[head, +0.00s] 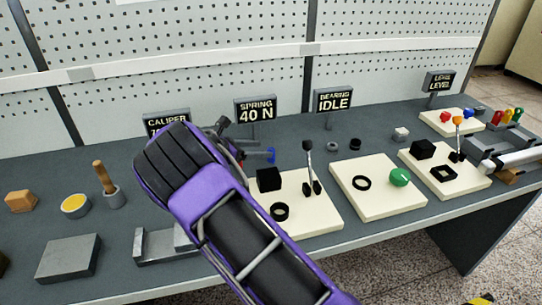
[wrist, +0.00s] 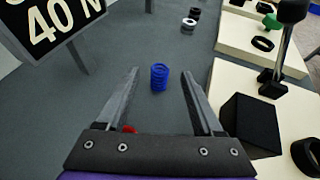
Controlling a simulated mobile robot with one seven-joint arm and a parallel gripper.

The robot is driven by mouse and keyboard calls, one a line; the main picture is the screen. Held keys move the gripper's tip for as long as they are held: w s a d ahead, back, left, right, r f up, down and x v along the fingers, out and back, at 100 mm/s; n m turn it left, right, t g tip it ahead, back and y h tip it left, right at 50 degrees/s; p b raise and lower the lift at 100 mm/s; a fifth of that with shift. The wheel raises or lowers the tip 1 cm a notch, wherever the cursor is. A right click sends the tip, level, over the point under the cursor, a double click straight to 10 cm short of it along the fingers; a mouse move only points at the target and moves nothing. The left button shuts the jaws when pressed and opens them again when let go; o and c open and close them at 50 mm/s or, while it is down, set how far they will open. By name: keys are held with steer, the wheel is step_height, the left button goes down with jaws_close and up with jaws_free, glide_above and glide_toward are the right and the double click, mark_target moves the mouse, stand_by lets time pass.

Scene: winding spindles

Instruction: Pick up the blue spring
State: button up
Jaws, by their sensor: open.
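The blue spring (wrist: 159,77) is a short coil standing upright on the dark grey tabletop in the wrist view. In the head view it is a small blue shape (head: 270,155) just right of my gripper's end, partly covered. My gripper (wrist: 160,73) is open, with one finger to each side of the spring in the picture. Nothing is held, and I cannot tell the height of the fingertips above the table. A small red thing (wrist: 128,128) shows by the base of the left finger, mostly hidden.
The "SPRING 40 N" sign (head: 256,109) stands behind, close to my left finger in the wrist view. A cream board (head: 318,217) with a black block (head: 268,179) and an upright lever (head: 309,165) lies to the right. Small rings (wrist: 188,26) stand beyond the spring.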

mark_target(271, 148)
steer(key=x, duration=0.5)
steer(key=shift+d+f, duration=0.1)
steer(key=shift+f, duration=0.05)
jaws_close()
